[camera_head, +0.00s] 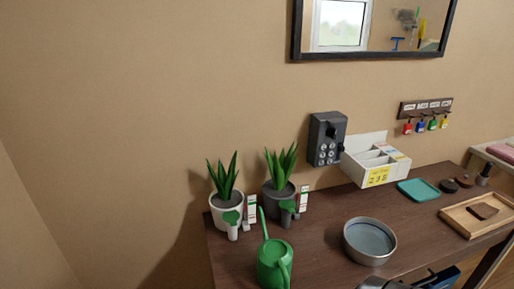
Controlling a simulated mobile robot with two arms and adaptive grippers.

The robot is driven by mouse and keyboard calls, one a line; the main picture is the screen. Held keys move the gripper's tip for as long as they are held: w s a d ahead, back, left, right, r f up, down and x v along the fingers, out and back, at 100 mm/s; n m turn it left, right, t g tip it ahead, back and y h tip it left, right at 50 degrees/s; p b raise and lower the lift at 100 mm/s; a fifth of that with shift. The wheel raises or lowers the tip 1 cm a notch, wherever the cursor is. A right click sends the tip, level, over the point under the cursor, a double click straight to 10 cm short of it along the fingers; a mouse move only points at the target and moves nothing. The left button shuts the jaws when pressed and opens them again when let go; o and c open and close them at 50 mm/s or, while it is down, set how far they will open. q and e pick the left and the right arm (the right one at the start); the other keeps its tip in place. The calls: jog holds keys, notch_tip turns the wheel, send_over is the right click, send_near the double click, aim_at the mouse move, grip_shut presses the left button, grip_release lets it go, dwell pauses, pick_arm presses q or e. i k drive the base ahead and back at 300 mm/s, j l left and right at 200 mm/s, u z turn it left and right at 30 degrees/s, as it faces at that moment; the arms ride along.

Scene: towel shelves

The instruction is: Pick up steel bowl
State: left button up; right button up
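The steel bowl (369,241) is a round grey metal bowl with a blue-grey inside. It stands upright on the dark wooden table (325,225), near the front edge in the camera_head view. Nothing touches it, and its opening faces up. I cannot make out either of my grippers in this view.
A green watering can (273,264) stands left of the bowl. Two potted plants (227,207) (279,197) with green-headed tools are behind it. A white divided box (375,163), teal tray (418,190) and wooden tray (478,216) lie behind and right. Dark, partly cut-off objects show below the front edge.

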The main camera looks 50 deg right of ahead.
aim_at(368, 242)
jog(key=z, duration=2.5)
jog(key=i+l+u, duration=0.15)
jog(key=l, duration=0.2)
jog(key=l+u, duration=0.15)
jog(key=l, duration=0.15)
jog(key=i, duration=0.05)
